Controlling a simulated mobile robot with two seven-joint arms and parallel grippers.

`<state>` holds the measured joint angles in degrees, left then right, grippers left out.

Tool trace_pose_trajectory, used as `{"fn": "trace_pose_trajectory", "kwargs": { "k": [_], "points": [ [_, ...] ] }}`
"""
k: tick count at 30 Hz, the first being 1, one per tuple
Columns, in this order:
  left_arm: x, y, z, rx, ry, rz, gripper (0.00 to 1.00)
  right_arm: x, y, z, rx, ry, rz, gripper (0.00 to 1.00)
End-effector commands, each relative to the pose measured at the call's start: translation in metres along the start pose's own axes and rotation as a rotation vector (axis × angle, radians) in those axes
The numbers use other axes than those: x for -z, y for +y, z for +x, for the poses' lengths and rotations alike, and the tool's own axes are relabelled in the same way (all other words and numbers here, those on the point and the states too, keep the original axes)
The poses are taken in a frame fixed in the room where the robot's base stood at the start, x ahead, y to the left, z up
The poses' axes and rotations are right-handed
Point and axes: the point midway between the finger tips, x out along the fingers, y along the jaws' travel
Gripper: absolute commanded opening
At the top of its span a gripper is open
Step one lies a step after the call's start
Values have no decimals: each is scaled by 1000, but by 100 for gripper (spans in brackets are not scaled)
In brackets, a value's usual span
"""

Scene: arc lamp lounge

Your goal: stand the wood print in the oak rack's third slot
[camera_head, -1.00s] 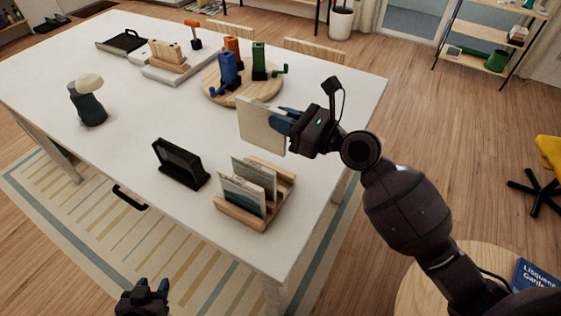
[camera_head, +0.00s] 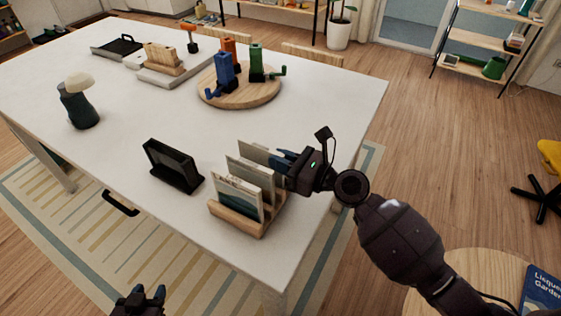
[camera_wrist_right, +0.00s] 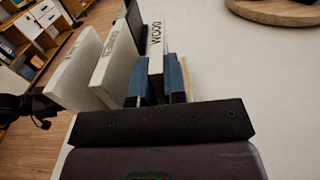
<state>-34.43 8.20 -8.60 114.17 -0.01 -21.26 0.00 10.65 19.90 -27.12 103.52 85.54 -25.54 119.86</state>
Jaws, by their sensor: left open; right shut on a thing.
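The oak rack (camera_head: 237,222) stands near the table's front right corner. Two prints stand in it: a front one with a landscape picture (camera_head: 237,199) and a pale one (camera_head: 246,173) behind it. My right gripper (camera_head: 281,158) is shut on the wood print (camera_head: 254,150), behind those two at the rack's rear. In the right wrist view the wood print (camera_wrist_right: 156,48) shows its "WOOD" edge label between my blue fingers. Its lower edge is hidden, so I cannot tell whether it touches the slot's bottom. My left gripper (camera_head: 146,294) is open and empty, low in front of the table.
A black frame stand (camera_head: 173,165) is just left of the rack. A round wooden board (camera_head: 240,95) with coloured clamp-like objects lies behind. A dark green lamp-like object (camera_head: 78,104) stands at left. The white tabletop between them is clear.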

Motion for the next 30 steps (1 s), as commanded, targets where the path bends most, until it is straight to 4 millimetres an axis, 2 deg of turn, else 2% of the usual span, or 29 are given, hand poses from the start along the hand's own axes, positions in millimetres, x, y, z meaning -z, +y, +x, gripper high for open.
{"fn": "trace_pose_trajectory", "kwargs": {
  "k": [10, 11, 15, 26, 30],
  "points": [
    [-2, 0, 1, 0, 1, 0, 43, 2, 0, 0, 0, -1, 0, 0],
    [-2, 0, 1, 0, 1, 0, 43, 2, 0, 0, 0, 0, 0, 15],
    [-2, 0, 1, 0, -1, 0, 43, 2, 0, 0, 0, 0, 0, 37],
    [0, 0, 0, 0, 0, 0, 43, -3, 0, 0, 0, -1, -2, 38],
    [-2, 0, 1, 0, 0, 0, 43, 0, 0, -16, 2, 1, 0, 38]
  ]
}}
